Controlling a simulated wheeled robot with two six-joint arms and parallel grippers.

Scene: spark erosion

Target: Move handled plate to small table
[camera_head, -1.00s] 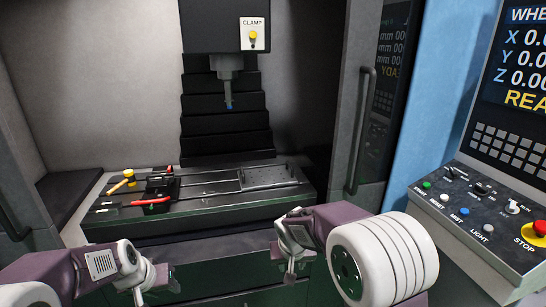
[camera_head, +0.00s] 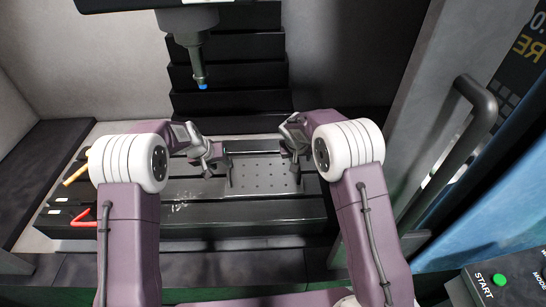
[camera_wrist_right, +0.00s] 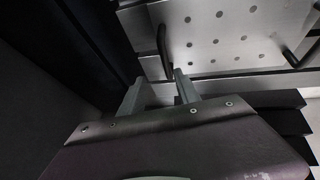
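The handled plate (camera_head: 265,173) is a grey sheet with rows of holes and a dark upright handle at its left and right ends. It lies flat on the machine's bed. It also shows in the right wrist view (camera_wrist_right: 225,38), with both handles in sight. My right gripper (camera_head: 293,140) is over the plate's right end. In the right wrist view its two fingers (camera_wrist_right: 160,90) are apart, with the nearer handle just beyond the gap; nothing is between them. My left gripper (camera_head: 213,158) is beside the plate's left handle; its finger opening is unclear. The small table is not identifiable.
The spindle (camera_head: 200,65) with a blue tip hangs above and left of the plate. A red-handled tool (camera_head: 83,217) and a yellow-headed hammer (camera_head: 76,175) lie on the bed's left. The open door's handle (camera_head: 470,120) stands at right, near the control panel (camera_head: 500,285).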

